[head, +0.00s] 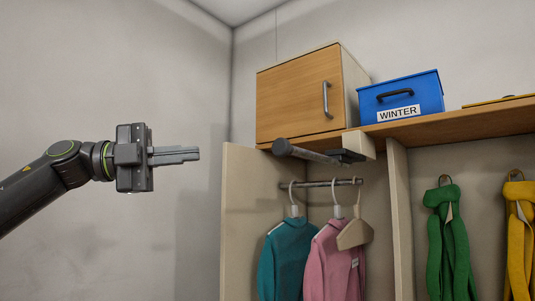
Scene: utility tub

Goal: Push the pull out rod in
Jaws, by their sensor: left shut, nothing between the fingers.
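The pull out rod (308,154) is a dark grey bar with a thick round end. It sticks out toward the front left from a dark mount (347,155) under the shelf, below the wooden cabinet. My left gripper (198,154) comes in from the left and is shut and empty. Its fingers point right, at about the height of the rod's end in the picture, with a clear gap between them. The two do not touch. My right gripper is not in view.
Below the rod, a teal garment (288,255), a pink garment (334,260) and an empty hanger (355,232) hang from a rail (322,183). A wardrobe side panel (240,225) stands at left. A blue WINTER box (402,98) and the wooden cabinet (293,97) are on the shelf (460,121).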

